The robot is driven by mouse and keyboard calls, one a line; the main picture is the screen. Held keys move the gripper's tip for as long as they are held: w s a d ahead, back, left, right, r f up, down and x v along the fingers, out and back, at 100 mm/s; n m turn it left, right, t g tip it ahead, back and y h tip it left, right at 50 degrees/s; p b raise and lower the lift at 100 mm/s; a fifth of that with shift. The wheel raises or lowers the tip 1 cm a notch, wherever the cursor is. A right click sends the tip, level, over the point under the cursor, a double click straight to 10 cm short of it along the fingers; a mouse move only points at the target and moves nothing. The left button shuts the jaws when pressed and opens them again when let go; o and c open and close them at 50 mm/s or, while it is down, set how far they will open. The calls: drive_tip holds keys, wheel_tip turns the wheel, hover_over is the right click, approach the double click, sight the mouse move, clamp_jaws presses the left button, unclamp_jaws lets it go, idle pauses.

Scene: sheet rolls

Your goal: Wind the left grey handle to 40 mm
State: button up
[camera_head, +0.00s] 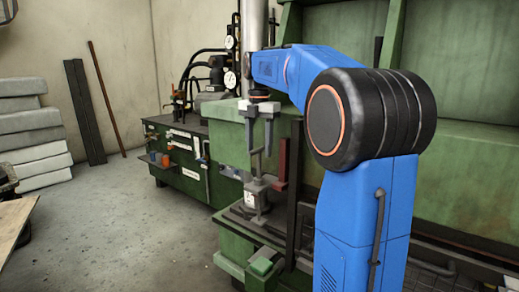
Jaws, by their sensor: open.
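My gripper (259,148) hangs from the end of my blue arm, in front of the green machine (230,150). Its two grey fingers point down and stand apart with nothing between them. Below the fingertips is a grey fitting (257,193) with a small white label (249,199) on its front. It stands on the machine's lower ledge. A grey handle seems to sit on top of this fitting, but it is too small to make out clearly. I cannot read any millimetre setting. My arm hides the machine to the right.
A dark red upright bar (282,160) stands close to the right of the fitting. A green block (262,266) is at the front. A bench with gauges and pipes (180,150) stands behind left. Pale stacked slabs (32,135) are at far left. The floor (125,215) between is clear.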

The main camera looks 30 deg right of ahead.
wheel_tip(320, 180, up, 10)
drive_tip(key=shift+f, duration=0.25)
idle(0.5)
idle(0.4)
drive_tip(key=s+a+f+m+t, duration=0.1)
drive_tip(key=s+a+f+m, duration=0.4)
drive_tip(key=s+f, duration=0.5)
drive_tip(key=s+a+f+m+t, duration=0.2)
drive_tip(key=s+a+f+m, duration=0.3)
drive_tip(key=s+f+m, duration=0.5)
drive_tip(key=s+a+f+m+t, duration=0.1)
drive_tip(key=s+a+f+m, duration=0.4)
drive_tip(key=s+f+m, duration=0.3)
wheel_tip(320, 180, down, 4)
drive_tip(key=shift+s+a+f+t, duration=0.1)
drive_tip(key=shift+s+a+t, duration=0.3)
drive_tip(key=shift+s, duration=0.7)
drive_tip(key=shift+c, duration=0.6)
